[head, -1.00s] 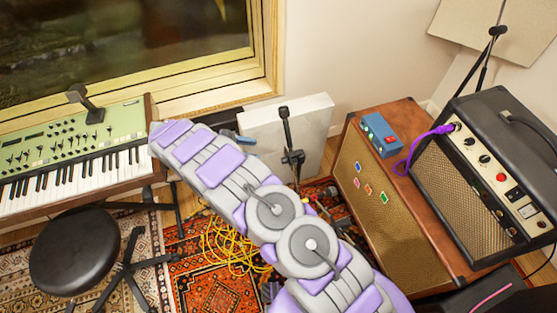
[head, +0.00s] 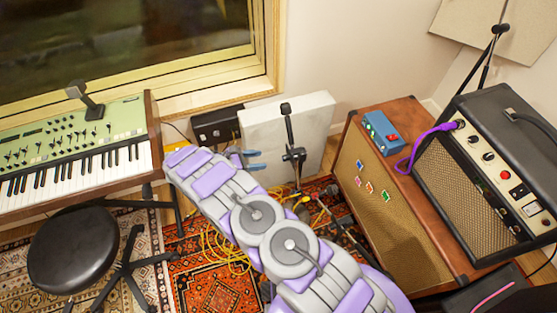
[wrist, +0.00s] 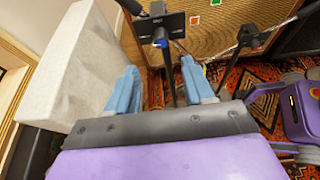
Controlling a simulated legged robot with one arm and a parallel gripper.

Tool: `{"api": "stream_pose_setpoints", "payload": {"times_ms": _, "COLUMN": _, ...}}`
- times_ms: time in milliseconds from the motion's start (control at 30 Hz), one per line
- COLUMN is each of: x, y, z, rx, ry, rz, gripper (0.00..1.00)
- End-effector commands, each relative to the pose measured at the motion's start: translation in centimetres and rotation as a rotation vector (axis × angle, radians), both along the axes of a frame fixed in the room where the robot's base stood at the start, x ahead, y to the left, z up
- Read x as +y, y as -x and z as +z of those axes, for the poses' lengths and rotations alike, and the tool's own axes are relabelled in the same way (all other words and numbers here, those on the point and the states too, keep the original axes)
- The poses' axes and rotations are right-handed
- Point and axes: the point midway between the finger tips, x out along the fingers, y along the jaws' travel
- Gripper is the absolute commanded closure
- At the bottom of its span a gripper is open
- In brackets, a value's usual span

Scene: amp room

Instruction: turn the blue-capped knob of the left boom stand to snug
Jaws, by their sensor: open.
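A black boom stand (head: 293,155) stands before the pale panel in the head view. In the wrist view its clamp head (wrist: 162,24) is near the top, with a small blue-capped knob (wrist: 161,42) on its near side. My gripper (head: 257,160) is to the left of this stand in the head view. In the wrist view my gripper (wrist: 159,66) is open and empty, its two blue fingers apart. The knob appears beyond the gap between the fingertips, with no visible contact. The knob's blue cap is not clear in the head view.
A second black stand (wrist: 250,35) is to the right in the wrist view. The pale panel (head: 312,112) stands close behind my gripper. A brown speaker cabinet (head: 400,220) is to the right. Yellow cable (head: 225,252) lies on the rug. A stool (head: 72,250) and keyboard (head: 75,155) are left.

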Motion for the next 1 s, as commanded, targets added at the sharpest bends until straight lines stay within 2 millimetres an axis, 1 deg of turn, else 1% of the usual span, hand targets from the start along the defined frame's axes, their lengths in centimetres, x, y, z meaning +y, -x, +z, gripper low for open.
{"api": "stream_pose_setpoints", "payload": {"times_ms": 33, "x": -1.1, "y": -0.1, "z": -0.6, "rx": 0.003, "ry": 0.002, "rz": -0.004, "gripper": 0.48}}
{"api": "stream_pose_setpoints", "payload": {"times_ms": 100, "x": -2.3, "y": -0.5, "z": -1.1, "rx": 0.002, "ry": -0.001, "rz": -0.004, "gripper": 0.48}}
{"api": "stream_pose_setpoints", "payload": {"times_ms": 300, "x": -5.6, "y": -1.5, "z": -2.5, "rx": 0.002, "ry": 0.002, "rz": -0.003, "gripper": 0.48}}
{"api": "stream_pose_setpoints", "payload": {"times_ms": 500, "x": -7.6, "y": -2.2, "z": -3.5, "rx": 0.001, "ry": 0.0, "rz": -0.002, "gripper": 0.48}}
{"api": "stream_pose_setpoints", "payload": {"times_ms": 700, "x": -8.4, "y": -2.4, "z": -3.7, "rx": 0.0, "ry": 0.002, "rz": 0.0, "gripper": 0.48}}
{"api": "stream_pose_setpoints", "payload": {"times_ms": 933, "x": -8.5, "y": -2.4, "z": -3.6, "rx": 0.0, "ry": 0.001, "rz": 0.0, "gripper": 0.48}}
{"api": "stream_pose_setpoints", "payload": {"times_ms": 1000, "x": -8.5, "y": -2.4, "z": -3.6, "rx": 0.0, "ry": 0.0, "rz": -0.001, "gripper": 0.53}}
